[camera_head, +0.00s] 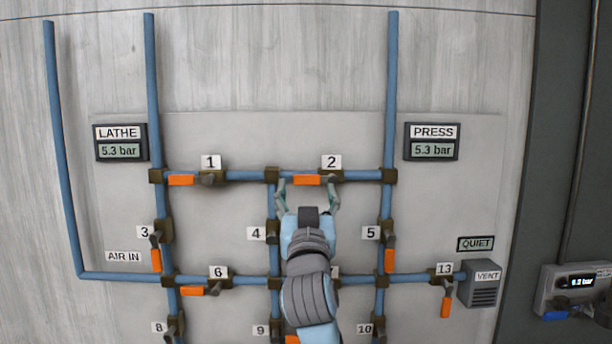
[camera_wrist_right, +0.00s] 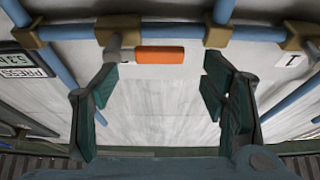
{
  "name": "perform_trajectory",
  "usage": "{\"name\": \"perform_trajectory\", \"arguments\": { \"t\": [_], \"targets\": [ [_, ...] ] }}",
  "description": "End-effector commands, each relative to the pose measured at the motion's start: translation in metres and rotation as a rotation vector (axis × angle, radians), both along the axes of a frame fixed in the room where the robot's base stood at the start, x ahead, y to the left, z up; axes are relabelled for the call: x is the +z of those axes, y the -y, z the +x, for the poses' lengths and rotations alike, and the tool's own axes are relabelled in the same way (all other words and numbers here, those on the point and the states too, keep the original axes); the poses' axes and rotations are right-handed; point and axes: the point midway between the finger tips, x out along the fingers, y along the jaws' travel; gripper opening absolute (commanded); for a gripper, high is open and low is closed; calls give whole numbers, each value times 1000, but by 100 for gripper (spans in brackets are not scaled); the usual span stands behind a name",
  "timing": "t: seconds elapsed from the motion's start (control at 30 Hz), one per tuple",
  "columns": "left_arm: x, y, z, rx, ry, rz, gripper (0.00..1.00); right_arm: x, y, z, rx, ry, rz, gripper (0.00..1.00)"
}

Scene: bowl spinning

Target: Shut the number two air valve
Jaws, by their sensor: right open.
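Valve 2 (camera_head: 333,176) sits on the upper horizontal blue pipe under the label 2. Its orange handle (camera_head: 307,180) points left, lying along the pipe. In the right wrist view the valve body (camera_wrist_right: 118,30) is at upper left, with the orange handle (camera_wrist_right: 160,55) reaching right from it. My right gripper (camera_head: 308,190) is open just below the handle, one finger on either side of it. In the wrist view the fingers (camera_wrist_right: 160,82) are wide apart with nothing between them, and I see no contact with the handle. My left gripper is not in view.
Valve 1 (camera_head: 209,178) is left on the same pipe, valve 4 (camera_head: 271,230) and valve 5 (camera_head: 387,231) below. LATHE (camera_head: 120,143) and PRESS (camera_head: 432,142) gauges both read 5.3 bar. My right arm hides part of the lower pipes and a label.

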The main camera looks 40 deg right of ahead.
Motion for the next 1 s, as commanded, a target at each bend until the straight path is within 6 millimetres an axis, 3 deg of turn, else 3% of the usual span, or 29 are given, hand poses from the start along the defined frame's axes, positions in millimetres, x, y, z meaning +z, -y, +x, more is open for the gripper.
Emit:
{"name": "perform_trajectory", "arguments": {
  "t": [0.23,0.6,1.0],
  "targets": [
    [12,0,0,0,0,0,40,21,27,37,1,-1,-1,67],
    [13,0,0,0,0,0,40,22,33,44,2,0,0,65],
    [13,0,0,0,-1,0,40,22,32,44,2,0,-1,1]
  ]
}}
